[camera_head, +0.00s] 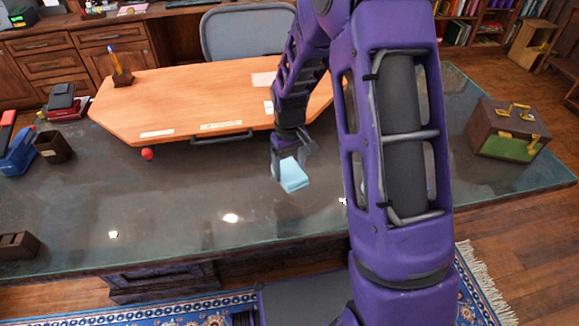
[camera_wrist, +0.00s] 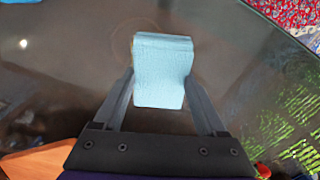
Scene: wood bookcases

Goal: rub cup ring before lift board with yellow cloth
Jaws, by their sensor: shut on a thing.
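My gripper (camera_head: 291,166) is shut on a light blue cloth (camera_head: 294,177), just above or on the dark glass desktop (camera_head: 215,185); contact is unclear. In the wrist view the folded blue cloth (camera_wrist: 162,75) sits between the two fingers of my gripper (camera_wrist: 162,98). No yellow cloth shows. An orange wooden board (camera_head: 190,95) lies across the rear of the desk, with pale labels and a dark handle on its front edge. My arm hides its right part. A faint mark shows near the cloth in the wrist view, but I cannot tell whether it is a cup ring.
A small red ball (camera_head: 147,154) lies by the board's front edge. A pen holder (camera_head: 121,77) stands on the board. A brown and green case (camera_head: 508,130) stands at the desk's right. A dark cup (camera_head: 53,147) and a blue item (camera_head: 18,151) are at left. The front-left desktop is mostly clear.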

